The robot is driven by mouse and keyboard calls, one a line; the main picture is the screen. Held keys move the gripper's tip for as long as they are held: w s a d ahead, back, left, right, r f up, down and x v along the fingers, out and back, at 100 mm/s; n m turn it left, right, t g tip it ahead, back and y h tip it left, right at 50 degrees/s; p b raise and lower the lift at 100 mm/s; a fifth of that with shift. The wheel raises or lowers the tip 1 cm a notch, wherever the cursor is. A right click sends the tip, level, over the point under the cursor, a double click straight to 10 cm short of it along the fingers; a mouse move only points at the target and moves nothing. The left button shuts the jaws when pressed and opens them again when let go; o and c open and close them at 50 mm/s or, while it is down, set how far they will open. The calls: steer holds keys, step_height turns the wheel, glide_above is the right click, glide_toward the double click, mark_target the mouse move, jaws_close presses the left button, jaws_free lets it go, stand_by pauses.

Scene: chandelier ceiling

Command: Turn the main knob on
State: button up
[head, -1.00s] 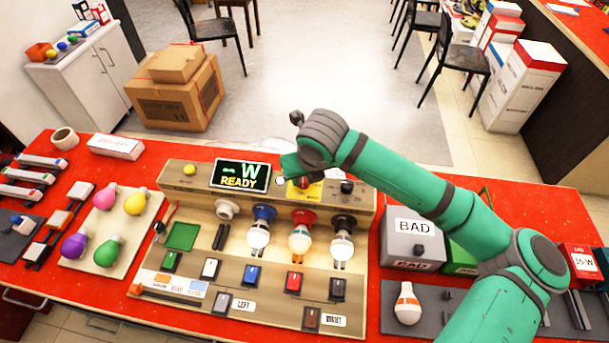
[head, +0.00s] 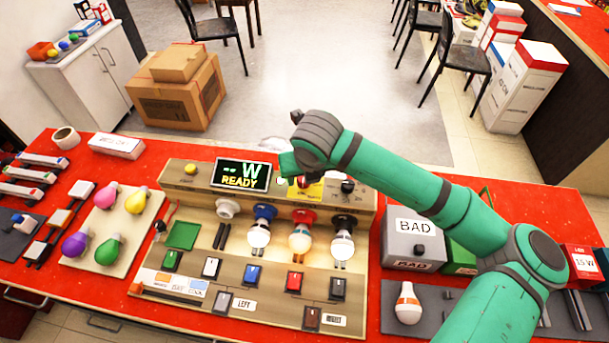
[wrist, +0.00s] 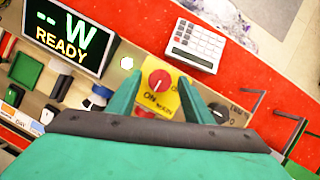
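The main knob (wrist: 160,80) is a red round dial on a yellow plate (wrist: 173,101) marked "ON" and "MAIN". In the wrist view, a light pointer mark shows on its face. My gripper (wrist: 158,92) is open, with one green finger on each side of the knob and visible gaps to it. I cannot tell how far the fingertips are above the plate. In the head view, my gripper (head: 292,170) is over the panel's upper edge and partly covers the yellow plate (head: 313,189).
A display (head: 240,174) reading "-- W READY" is left of the knob. A black knob (head: 347,187) is to its right. Several bulbs (head: 300,238) and rocker switches stand below on the panel. A calculator-like keypad (wrist: 195,45) lies behind, on the red table.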

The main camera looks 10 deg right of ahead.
steer(key=v, duration=1)
steer(key=shift+s+r, duration=0.25)
steer(key=shift+r, duration=0.1)
